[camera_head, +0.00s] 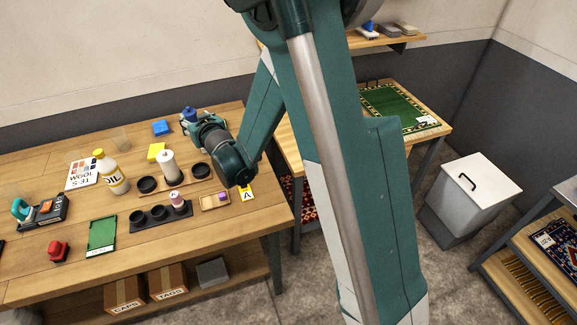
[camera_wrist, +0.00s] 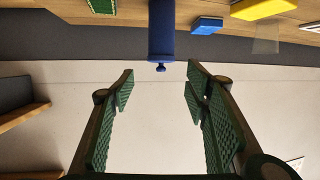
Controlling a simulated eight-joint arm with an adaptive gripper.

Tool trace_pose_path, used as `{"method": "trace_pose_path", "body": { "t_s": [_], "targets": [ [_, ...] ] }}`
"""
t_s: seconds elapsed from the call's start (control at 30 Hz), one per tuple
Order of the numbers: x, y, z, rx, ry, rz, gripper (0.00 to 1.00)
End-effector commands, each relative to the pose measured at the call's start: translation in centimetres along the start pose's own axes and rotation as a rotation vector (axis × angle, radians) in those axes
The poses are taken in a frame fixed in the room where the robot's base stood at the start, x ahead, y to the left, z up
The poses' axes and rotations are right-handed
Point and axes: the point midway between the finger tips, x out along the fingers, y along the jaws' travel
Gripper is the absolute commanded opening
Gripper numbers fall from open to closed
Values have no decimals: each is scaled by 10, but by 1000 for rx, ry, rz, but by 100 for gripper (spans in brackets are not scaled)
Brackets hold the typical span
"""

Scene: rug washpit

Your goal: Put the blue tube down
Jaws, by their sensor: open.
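The blue tube (camera_head: 190,113) is at the back of the wooden table, mostly behind my gripper in the head view. In the wrist view, which shows the scene upside down, the blue tube (camera_wrist: 162,32) appears upright, with its small knobbed end toward my fingers and its other end cut off by the frame. My gripper (camera_wrist: 160,70) is open, its two green padded fingers spread apart with nothing gripped between them. The tube lies just beyond the fingertips. My gripper (camera_head: 194,123) also shows low over the back of the table in the head view.
A blue block (camera_head: 161,128) and a yellow block (camera_head: 156,152) lie left of my gripper. A white cylinder (camera_head: 168,165) and black bowls (camera_head: 147,185) stand nearer the front. An oil bottle (camera_head: 111,172) stands further left. A clear cup (camera_head: 121,139) is at the back.

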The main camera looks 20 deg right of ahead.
Motion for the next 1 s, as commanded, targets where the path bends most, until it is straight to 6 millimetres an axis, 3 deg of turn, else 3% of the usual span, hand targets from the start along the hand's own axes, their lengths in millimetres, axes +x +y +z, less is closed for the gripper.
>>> {"method": "trace_pose_path", "body": {
  "t_s": [0.37,1.0],
  "targets": [
    [-41,27,-23,6,-57,30,47],
    [-161,82,-53,24,-207,93,47]
  ]
}}
